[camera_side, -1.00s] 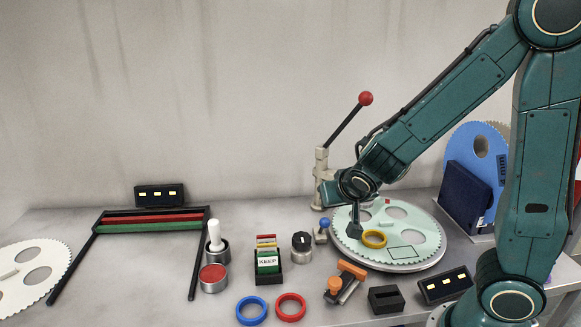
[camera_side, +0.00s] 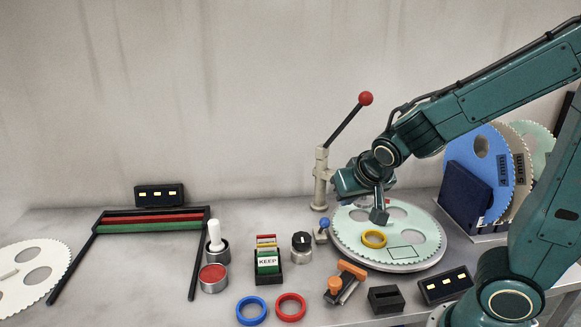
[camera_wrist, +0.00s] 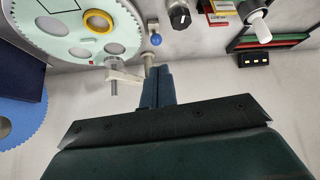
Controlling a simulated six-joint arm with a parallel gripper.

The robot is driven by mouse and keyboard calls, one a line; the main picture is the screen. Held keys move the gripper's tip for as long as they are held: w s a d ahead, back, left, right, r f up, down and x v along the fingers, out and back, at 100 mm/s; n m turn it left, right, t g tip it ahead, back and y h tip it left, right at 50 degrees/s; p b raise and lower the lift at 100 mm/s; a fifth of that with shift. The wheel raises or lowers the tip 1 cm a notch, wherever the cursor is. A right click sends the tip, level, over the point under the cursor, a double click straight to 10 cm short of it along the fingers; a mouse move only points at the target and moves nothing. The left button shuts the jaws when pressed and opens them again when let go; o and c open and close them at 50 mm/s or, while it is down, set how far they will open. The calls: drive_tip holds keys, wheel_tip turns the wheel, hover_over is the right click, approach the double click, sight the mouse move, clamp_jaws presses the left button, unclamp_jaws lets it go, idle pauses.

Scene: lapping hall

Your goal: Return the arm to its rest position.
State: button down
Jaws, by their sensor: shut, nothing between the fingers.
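My gripper (camera_side: 379,217) is shut and empty. In the side view it hangs above the pale green disc plate (camera_side: 400,262), a little up from the yellow ring (camera_side: 374,239) that lies on the plate. In the wrist view the shut fingers (camera_wrist: 158,75) point toward the wall-side lever stand, with the plate (camera_wrist: 60,40) at upper left. My arm reaches in from the right, raised over the bench.
The lever stand with a red ball (camera_side: 366,98) rises left of my gripper. A rack of toothed discs (camera_side: 493,150) stands behind right. Blue ring (camera_side: 251,311), red ring (camera_side: 291,307), card box (camera_side: 267,262) and stamp (camera_side: 216,240) lie left. The air above the bench's left half is free.

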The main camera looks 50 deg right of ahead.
drive_tip(key=s+a+r+n+y, duration=0.2)
drive_tip(key=s+a+r+n, duration=0.1)
drive_tip(key=s, duration=0.3)
drive_tip(key=s+a+r+n+y, duration=0.2)
drive_tip(key=s+a+r+n, duration=0.1)
drive_tip(key=s+r, duration=0.2)
drive_tip(key=shift+s+n, duration=0.3)
drive_tip(key=shift+s, duration=0.75)
